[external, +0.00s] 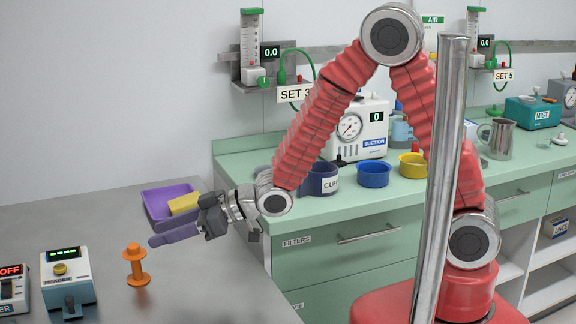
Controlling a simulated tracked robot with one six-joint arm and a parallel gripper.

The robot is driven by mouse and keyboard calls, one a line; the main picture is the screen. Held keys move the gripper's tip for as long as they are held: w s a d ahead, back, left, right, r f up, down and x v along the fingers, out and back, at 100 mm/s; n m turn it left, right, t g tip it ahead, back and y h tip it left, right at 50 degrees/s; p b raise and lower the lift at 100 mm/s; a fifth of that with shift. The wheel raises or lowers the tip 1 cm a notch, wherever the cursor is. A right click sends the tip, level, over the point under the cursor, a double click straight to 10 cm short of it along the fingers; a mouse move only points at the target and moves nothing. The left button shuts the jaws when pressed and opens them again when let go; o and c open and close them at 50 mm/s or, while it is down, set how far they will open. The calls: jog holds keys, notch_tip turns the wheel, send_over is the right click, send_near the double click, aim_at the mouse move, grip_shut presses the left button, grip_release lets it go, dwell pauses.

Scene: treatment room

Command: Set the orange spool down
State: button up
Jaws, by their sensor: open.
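The orange spool (136,267) stands upright on the grey table (225,290), towards the left of the external view. My gripper (158,239) is just to the right of and above the spool, with its fingers pointing left. Its jaws are open and hold nothing. In this view a finger tip shows close to the spool's top, with a small gap between them. The far finger is largely hidden behind the near one.
A purple tray (160,212) with a yellow block (184,203) sits behind my gripper. A reader box (68,278) stands left of the spool, beside a switch box (12,290). The table right of the spool is clear. A green counter with cups stands behind.

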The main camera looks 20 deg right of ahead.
jog(key=shift+v, duration=1.6)
jog(key=shift+w, duration=0.1)
jog(key=w+d+r+m+t+h, duration=0.1)
jog(key=w+d+r+m+h, duration=0.2)
jog(key=d, duration=0.6)
jog(key=w+d+r+m+t+h, duration=0.2)
jog(key=w+d+r+h, duration=0.15)
jog(key=d, duration=0.65)
jog(key=w+d+r+m+t+h, duration=0.15)
jog(key=w+d, duration=0.25)
jog(key=d, duration=0.5)
jog(key=s+d+r+m+g+h, duration=0.1)
jog(key=s+d+r+m+h, duration=0.15)
jog(key=d, duration=0.45)
jog(key=s+d+r+m+g+h, duration=0.15)
jog(key=s+d, duration=0.25)
jog(key=d, duration=0.4)
jog(key=s+d+m+g, duration=0.1)
jog(key=s+d+m, duration=0.2)
jog(key=s+d, duration=0.3)
jog(key=s, duration=0.4)
jog(key=shift+s+r+g+h, duration=0.2)
jog(key=shift+s+g+h, duration=0.1)
jog(key=shift+g, duration=0.1)
